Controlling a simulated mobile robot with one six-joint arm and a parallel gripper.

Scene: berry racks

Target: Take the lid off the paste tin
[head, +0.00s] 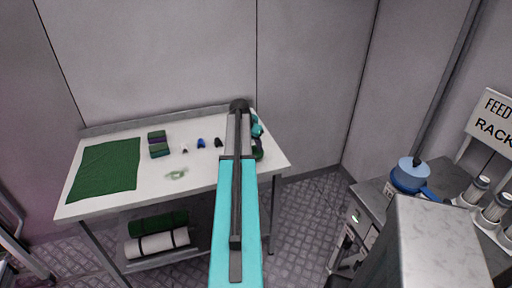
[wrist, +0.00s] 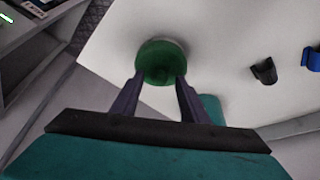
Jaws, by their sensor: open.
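A round dark green thing, which looks like the paste tin with its lid (wrist: 160,58), stands on the white table near its edge in the wrist view. In the head view the tin (head: 258,153) shows only in part at the table's right end, beside my arm. My gripper (wrist: 160,80) is open, with one dark finger on each side of the tin's near part. I cannot tell whether the fingers touch it. The seam between lid and tin is not visible.
A grey counter with a blue pot (head: 411,173) stands at right.

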